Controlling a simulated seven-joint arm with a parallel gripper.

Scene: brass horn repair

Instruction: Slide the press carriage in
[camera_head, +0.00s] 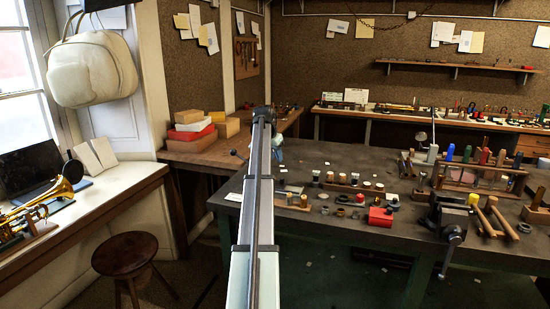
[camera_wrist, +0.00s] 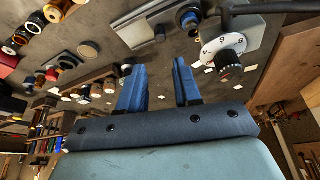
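My gripper (camera_wrist: 160,82) shows in the wrist view with two blue fingers apart and nothing between them. Beyond the fingertips, a grey metal device (camera_wrist: 247,34) lies on the dark bench. It has a white dial with a black knob (camera_wrist: 228,60), a blue-and-black round part (camera_wrist: 188,17) and a light grey bar (camera_wrist: 137,29) reaching left. The fingers appear apart from it. I cannot tell which part, if any, is the press carriage. My arm hides this area in the head view.
The dark workbench (camera_head: 330,229) carries small cups, a red box (camera_head: 381,217), a vise (camera_head: 447,215) and racks of tools. A wooden side table with stacked boxes (camera_head: 190,131) stands behind left. A stool (camera_head: 125,254) and a brass horn (camera_head: 45,202) are at left.

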